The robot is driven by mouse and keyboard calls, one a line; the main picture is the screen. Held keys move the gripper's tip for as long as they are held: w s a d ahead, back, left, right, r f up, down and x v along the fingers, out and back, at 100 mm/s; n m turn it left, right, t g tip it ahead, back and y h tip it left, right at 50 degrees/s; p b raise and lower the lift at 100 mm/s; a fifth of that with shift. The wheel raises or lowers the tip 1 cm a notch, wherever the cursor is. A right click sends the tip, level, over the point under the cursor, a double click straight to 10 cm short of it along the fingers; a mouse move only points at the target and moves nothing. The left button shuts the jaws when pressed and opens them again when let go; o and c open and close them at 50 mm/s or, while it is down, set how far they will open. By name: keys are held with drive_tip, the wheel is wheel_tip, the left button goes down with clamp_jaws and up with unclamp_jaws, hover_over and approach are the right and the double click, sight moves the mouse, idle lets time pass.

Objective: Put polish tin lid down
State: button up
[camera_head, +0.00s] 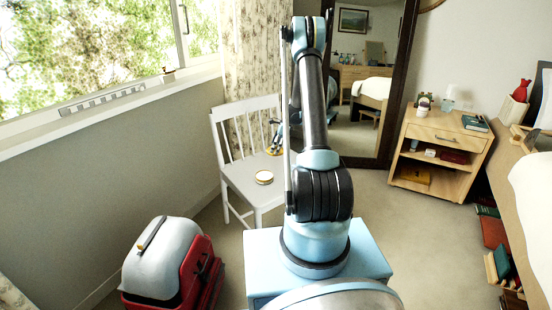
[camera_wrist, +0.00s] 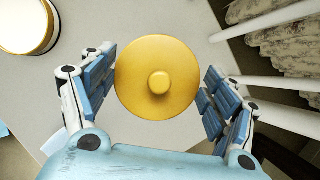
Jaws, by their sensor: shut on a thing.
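The polish tin lid (camera_wrist: 157,100) is a round golden disc with a small knob in its middle. In the wrist view it sits between the blue finger pads of my gripper (camera_wrist: 157,88), which is shut on it. In the head view my gripper (camera_head: 276,143) is small and partly hidden by my arm, at the back of the chair seat. The polish tin (camera_wrist: 25,22), with a pale top and golden rim, is at the upper left of the wrist view, apart from the lid. In the head view the tin (camera_head: 264,177) stands on the white chair (camera_head: 245,185). I cannot tell whether the lid touches the seat.
The chair's slatted back (camera_head: 240,125) rises close behind my gripper. A red and grey case (camera_head: 165,265) stands on the floor at the left. A wooden bedside cabinet (camera_head: 440,150) is at the right. The seat between the tin and the lid is bare.

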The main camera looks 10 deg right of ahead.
sight(276, 160)
drive_tip(key=shift+f, duration=2.65)
drive_tip(key=o, duration=0.9)
